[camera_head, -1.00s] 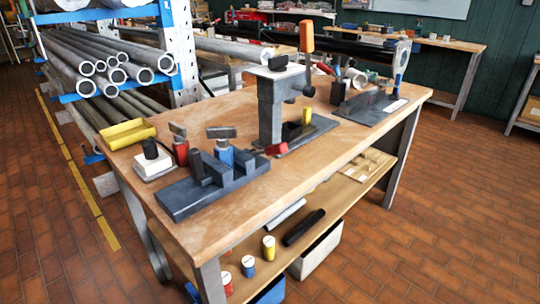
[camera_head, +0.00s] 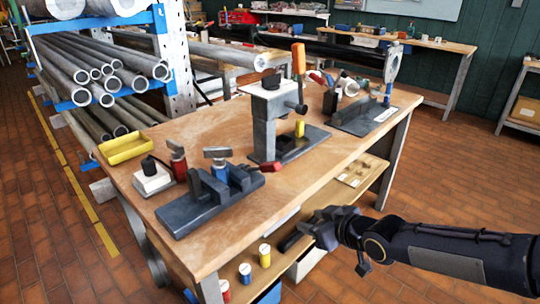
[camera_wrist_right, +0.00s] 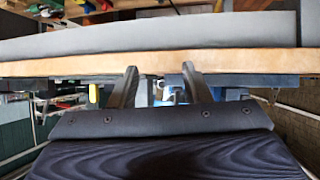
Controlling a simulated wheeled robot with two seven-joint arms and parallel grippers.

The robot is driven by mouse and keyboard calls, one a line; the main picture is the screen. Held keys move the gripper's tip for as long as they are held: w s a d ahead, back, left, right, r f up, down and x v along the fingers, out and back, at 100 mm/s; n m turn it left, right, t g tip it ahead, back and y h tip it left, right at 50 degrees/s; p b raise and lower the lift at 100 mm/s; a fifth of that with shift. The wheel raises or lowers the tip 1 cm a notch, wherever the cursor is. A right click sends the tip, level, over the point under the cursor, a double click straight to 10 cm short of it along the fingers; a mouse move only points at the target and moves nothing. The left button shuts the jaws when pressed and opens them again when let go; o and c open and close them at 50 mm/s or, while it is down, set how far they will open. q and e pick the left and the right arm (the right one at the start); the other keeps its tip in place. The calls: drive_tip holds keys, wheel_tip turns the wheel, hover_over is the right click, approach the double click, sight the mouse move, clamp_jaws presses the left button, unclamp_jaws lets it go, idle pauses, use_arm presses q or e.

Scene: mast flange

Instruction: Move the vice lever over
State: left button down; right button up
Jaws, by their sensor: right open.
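The dark grey vice (camera_head: 208,203) lies on the front left of the wooden bench. Its lever, with a red grip (camera_head: 270,167), sticks out from the vice's right end, near the base of the press. My right gripper (camera_head: 312,222) is in front of the bench's long front edge, to the right of and below the lever in the head view, well apart from it. In the right wrist view its two fingers (camera_wrist_right: 160,82) are spread with nothing held between them, and the bench edge (camera_wrist_right: 160,64) crosses just beyond them. My left gripper is not in view.
A press (camera_head: 266,115) with an orange-handled lever stands mid-bench. The lower shelf (camera_head: 250,283) holds cans and boxes close to my right gripper. The bench top's front strip is clear.

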sight(266, 163)
drive_tip(key=w+a+r+t+y, duration=0.1)
drive_tip(key=w+a+r+y, duration=0.1)
drive_tip(key=w+a+r, duration=0.1)
drive_tip(key=w+a+r+n+t+y+p, duration=0.1)
drive_tip(key=w+a+r+y, duration=0.1)
drive_tip(key=w+a, duration=0.1)
drive_tip(key=w+a+r+t+y, duration=0.1)
drive_tip(key=w+a+r+y, duration=0.1)
drive_tip(key=w+a+r, duration=0.1)
drive_tip(key=shift+w+a+r, duration=0.15)
drive_tip(key=shift+w+a, duration=0.15)
drive_tip(key=shift+w, duration=0.2)
drive_tip(key=shift+w+a+r, duration=0.15)
drive_tip(key=shift+w+a, duration=0.15)
drive_tip(key=shift+w, duration=0.2)
drive_tip(key=shift+c, duration=0.4)
clamp_jaws()
